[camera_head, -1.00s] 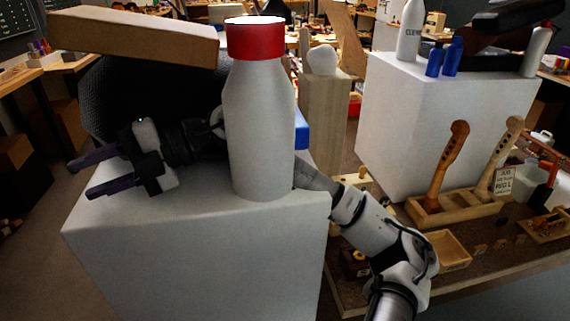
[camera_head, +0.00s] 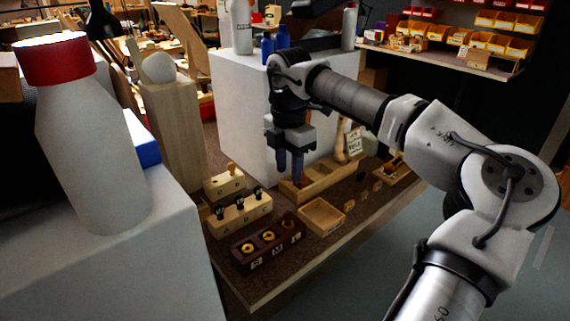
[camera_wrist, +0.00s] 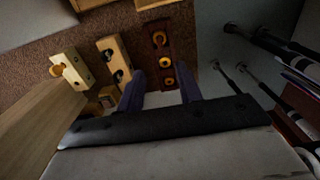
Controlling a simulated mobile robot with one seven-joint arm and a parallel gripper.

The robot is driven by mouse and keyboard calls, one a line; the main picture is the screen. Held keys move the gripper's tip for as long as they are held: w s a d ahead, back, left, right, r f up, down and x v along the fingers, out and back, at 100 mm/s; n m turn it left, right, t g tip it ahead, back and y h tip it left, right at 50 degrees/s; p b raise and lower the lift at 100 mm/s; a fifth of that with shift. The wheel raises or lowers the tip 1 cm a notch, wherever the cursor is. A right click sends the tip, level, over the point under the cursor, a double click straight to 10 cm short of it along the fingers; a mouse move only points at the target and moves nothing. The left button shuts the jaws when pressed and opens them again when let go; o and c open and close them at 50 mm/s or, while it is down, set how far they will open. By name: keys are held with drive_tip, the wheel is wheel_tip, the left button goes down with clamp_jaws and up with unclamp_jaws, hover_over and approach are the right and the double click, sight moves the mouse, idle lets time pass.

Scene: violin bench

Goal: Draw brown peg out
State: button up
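My gripper (camera_head: 290,176) hangs pointing down over the bench, in front of the white block. Its two dark fingers are apart with nothing between them; they also show in the wrist view (camera_wrist: 160,75). A dark brown block (camera_head: 267,248) holds round pieces with yellow rings, and a darker brown piece (camera_head: 288,221) shows at its right end. In the wrist view the dark block (camera_wrist: 172,50) lies beyond the fingertips, apart from them. A light wood block (camera_head: 240,214) holds black pegs. A smaller light block (camera_head: 223,187) holds a tan peg (camera_head: 232,168). Which peg is the brown one is unclear.
An empty wooden tray (camera_head: 321,217) lies right of the dark block. A wooden rack (camera_head: 320,180) stands behind it, close to my fingers. A large white bottle (camera_head: 92,150) with a red cap stands on a white block at left. The bench front edge is bare.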

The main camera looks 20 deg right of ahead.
sight(288, 211)
wheel_tip(288, 211, down, 14)
drive_tip(key=shift+r+p, duration=0.15)
drive_tip(key=shift+p, duration=0.45)
clamp_jaws()
idle(0.6)
